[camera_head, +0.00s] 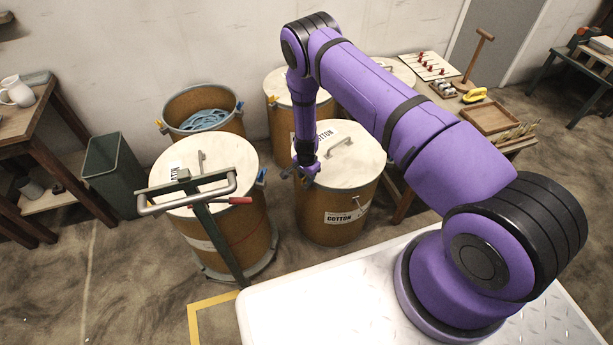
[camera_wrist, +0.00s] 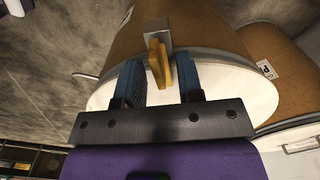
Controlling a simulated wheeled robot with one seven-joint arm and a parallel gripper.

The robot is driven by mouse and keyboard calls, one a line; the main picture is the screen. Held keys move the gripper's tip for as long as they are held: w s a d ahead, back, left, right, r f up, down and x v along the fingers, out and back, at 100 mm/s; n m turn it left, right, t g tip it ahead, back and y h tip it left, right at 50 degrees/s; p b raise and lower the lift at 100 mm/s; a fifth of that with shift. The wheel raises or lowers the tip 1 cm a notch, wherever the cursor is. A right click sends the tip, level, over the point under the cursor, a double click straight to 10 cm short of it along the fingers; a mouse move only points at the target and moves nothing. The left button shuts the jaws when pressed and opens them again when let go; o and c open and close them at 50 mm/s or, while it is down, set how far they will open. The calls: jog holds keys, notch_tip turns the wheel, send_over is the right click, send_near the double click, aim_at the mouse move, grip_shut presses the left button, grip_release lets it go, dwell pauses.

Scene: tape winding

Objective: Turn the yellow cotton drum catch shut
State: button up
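The cotton drum (camera_head: 335,205) is brown with a pale lid (camera_head: 352,152), a bar handle on top and a COTTON label. Its yellow catch (camera_wrist: 158,62) sits on a grey metal bracket at the rim in the wrist view. My gripper (camera_wrist: 158,78) has two blue fingers, one on each side of the catch. The fingers are open, with a visible gap to the catch on both sides. In the head view my gripper (camera_head: 305,172) is down at the drum's left rim, and the catch there is mostly hidden.
A lidded drum (camera_head: 215,225) on a wheeled trolley stands close to the left, with the trolley's handle (camera_head: 190,193) in front. An open drum (camera_head: 204,108) holds a blue coil. More drums stand behind. A green bin (camera_head: 112,175) and a workbench (camera_head: 490,118) flank the drums.

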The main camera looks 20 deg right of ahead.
notch_tip(320, 180, up, 11)
dwell(0.7)
jog(key=shift+f, duration=0.1)
